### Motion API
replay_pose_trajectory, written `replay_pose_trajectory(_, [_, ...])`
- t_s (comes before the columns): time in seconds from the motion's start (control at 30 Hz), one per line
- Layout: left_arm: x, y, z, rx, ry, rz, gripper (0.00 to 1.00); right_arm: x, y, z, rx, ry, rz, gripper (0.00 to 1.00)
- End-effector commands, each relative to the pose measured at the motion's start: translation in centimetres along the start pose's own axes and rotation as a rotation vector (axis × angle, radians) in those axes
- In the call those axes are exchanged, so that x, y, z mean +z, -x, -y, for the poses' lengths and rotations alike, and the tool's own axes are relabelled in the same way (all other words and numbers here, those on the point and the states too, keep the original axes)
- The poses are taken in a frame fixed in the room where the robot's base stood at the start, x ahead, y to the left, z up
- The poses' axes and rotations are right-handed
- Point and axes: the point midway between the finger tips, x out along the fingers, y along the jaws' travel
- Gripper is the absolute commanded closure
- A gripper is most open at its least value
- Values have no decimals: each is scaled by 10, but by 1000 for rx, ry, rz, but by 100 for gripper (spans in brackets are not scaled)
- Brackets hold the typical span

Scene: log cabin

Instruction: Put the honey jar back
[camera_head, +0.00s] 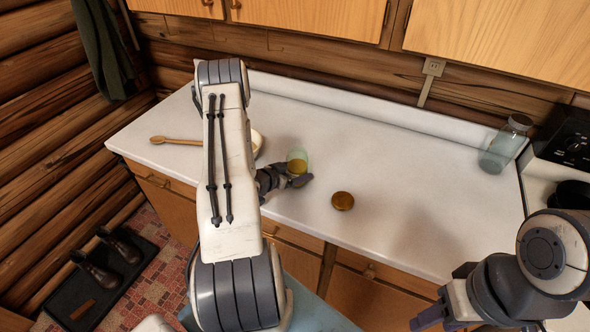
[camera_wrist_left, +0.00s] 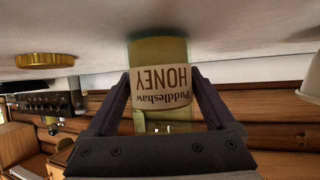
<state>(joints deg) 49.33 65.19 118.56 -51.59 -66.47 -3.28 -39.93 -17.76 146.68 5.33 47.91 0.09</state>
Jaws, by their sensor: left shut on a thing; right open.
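The honey jar (camera_head: 298,160) is a small greenish glass jar with amber honey, upright at the middle of the white counter. In the left wrist view, which is upside down, its label reads "Puddleshaw HONEY" (camera_wrist_left: 160,88). My left gripper (camera_head: 289,180) is shut on the jar, one finger on each side. I cannot tell whether its base touches the counter. A round golden lid (camera_head: 343,201) lies apart on the counter, right of the jar; it also shows in the left wrist view (camera_wrist_left: 45,60). My right gripper (camera_head: 436,314) is open and empty at the lower right, in front of the counter.
A wooden spoon (camera_head: 176,141) lies on the counter's left; a pale bowl (camera_head: 257,142) is mostly hidden behind my left arm. An empty-looking glass jar (camera_head: 506,144) stands at the far right beside the black stove (camera_head: 571,145). The counter (camera_head: 420,180) between lid and glass jar is clear.

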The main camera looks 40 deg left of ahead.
Motion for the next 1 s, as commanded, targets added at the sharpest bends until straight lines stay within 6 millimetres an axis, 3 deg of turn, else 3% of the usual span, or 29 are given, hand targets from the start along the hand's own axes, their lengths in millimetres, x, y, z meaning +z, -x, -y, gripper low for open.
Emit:
replay_pose_trajectory(0.07, [2,-1,0,-1,-1,-3,100,0,-3,0,0,0,0,50])
replay_pose_trajectory(0.1, [3,-2,0,0,0,0,8,0,-4,0,0,0,0,50])
replay_pose_trajectory(0.13, [2,-1,0,0,0,0,0,0,-3,0,0,0,0,50])
replay_pose_trajectory(0.47, [-3,1,0,0,0,0,0,0,3,0,0,0,0,50])
replay_pose_trajectory(0.53, [0,9,1,-3,0,0,0,0,-3,0,0,0,0,50])
replay_pose_trajectory(1.0, [1,102,2,-5,1,-1,0,1,-25,-2,0,-1,0,50])
